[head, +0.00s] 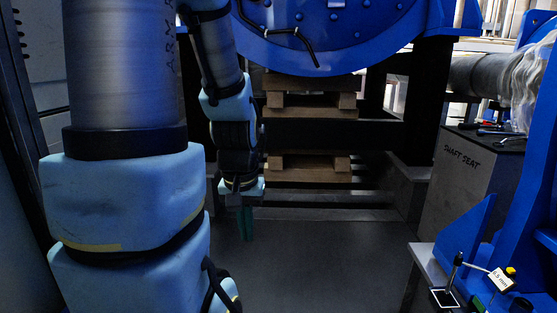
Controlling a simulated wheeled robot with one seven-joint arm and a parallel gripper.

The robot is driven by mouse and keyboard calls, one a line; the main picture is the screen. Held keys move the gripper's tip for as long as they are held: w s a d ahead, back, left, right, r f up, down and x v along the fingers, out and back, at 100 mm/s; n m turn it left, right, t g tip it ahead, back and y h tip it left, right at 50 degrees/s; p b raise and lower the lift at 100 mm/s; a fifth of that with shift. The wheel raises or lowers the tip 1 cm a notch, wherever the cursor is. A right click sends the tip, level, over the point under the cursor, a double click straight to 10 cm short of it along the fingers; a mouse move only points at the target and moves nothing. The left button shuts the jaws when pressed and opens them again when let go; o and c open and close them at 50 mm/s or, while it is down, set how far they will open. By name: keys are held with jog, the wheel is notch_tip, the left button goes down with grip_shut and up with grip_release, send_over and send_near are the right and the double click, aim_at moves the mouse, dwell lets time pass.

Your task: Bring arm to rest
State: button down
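My arm comes down from the top left, wrapped in light blue padding. My gripper (245,236) hangs at its end, left of the middle of the picture, with its narrow green fingers pointing down. The fingers look close together, but they are too small and dark to tell open from shut. I see nothing hanging from them. The gripper shows in front of the dark floor (315,255), left of the wooden pallets (312,112).
A large blue round housing (330,35) stands above the pallets, with a black frame around it. On the right are a grey "SHAFT SEAT" cabinet (462,185) with tools on top, and a blue bracket (475,240) with a tagged gauge (501,279). Open floor lies between.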

notch_tip(320, 180, up, 27)
jog(key=p, duration=2.6)
jog(key=shift+r, duration=0.2)
jog(key=shift+d, duration=0.1)
